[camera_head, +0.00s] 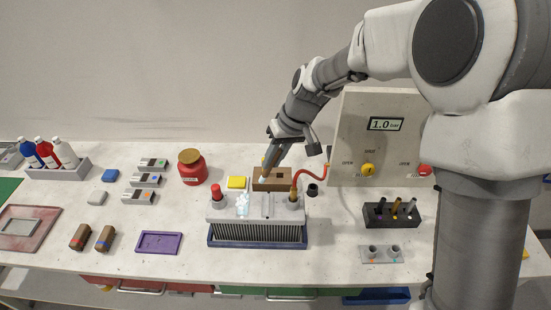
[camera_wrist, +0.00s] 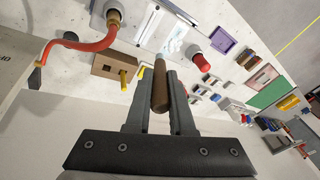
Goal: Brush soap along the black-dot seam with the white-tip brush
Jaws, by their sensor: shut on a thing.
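My gripper (camera_head: 270,163) is shut on a brush with a brown handle (camera_wrist: 159,90). It holds the brush just behind the silver radiator-like part (camera_head: 257,230), in front of the wooden brush block. I cannot make out the dots marking any seam. In the wrist view the gripper (camera_wrist: 160,78) has the handle between its fingers.
The part sits in a blue tray (camera_head: 256,244), with a red cap (camera_head: 217,190) at left and a red hose (camera_head: 310,170) at right. A gauge panel (camera_head: 350,148) stands at right. A red jar (camera_head: 192,170) stands left.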

